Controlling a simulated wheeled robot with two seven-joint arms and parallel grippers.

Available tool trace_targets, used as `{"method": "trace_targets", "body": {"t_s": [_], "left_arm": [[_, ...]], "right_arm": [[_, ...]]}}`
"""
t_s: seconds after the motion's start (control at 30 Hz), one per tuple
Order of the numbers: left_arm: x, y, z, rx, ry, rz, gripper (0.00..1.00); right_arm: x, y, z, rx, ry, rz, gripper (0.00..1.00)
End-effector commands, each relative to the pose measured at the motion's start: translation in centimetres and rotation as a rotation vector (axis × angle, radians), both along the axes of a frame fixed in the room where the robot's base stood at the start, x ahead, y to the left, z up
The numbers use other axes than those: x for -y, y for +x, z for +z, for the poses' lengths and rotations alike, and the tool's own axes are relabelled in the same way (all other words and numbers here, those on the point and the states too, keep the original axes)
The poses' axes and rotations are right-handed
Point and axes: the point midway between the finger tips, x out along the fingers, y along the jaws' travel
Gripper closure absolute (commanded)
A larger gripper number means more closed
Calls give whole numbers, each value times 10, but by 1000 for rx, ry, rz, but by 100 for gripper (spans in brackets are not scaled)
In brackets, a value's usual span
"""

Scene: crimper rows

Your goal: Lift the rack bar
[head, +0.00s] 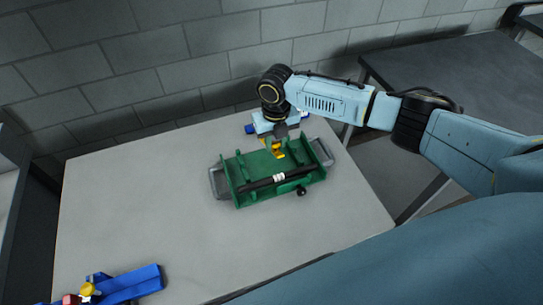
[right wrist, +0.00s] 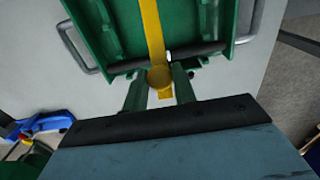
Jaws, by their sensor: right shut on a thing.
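A green rack (head: 240,190) with grey handles at both ends sits on the table. A black bar (head: 255,186) with white bands lies along its near side. My right gripper (head: 274,146) is over the rack's far side, pointing down. It is shut on a yellow bar (head: 278,154). In the right wrist view the yellow bar (right wrist: 153,30) runs over the green rack (right wrist: 205,18), and its rounded end is between my fingers (right wrist: 160,85). I cannot tell whether the yellow bar is clear of the rack. My left gripper is not in view.
A blue tool (head: 130,285) with red and yellow parts lies at the table's front left. More blue parts (head: 250,128) show behind my right gripper. The grey table (head: 150,200) is clear left of the rack. A block wall (head: 150,50) stands behind.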

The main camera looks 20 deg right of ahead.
Motion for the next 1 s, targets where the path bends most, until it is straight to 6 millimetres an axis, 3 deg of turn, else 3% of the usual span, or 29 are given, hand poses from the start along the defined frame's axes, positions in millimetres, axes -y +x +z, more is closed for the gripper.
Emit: {"method": "trace_targets", "body": {"t_s": [1.0], "left_arm": [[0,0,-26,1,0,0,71]], "right_arm": [[3,62,38,7,1,-2,84]]}}
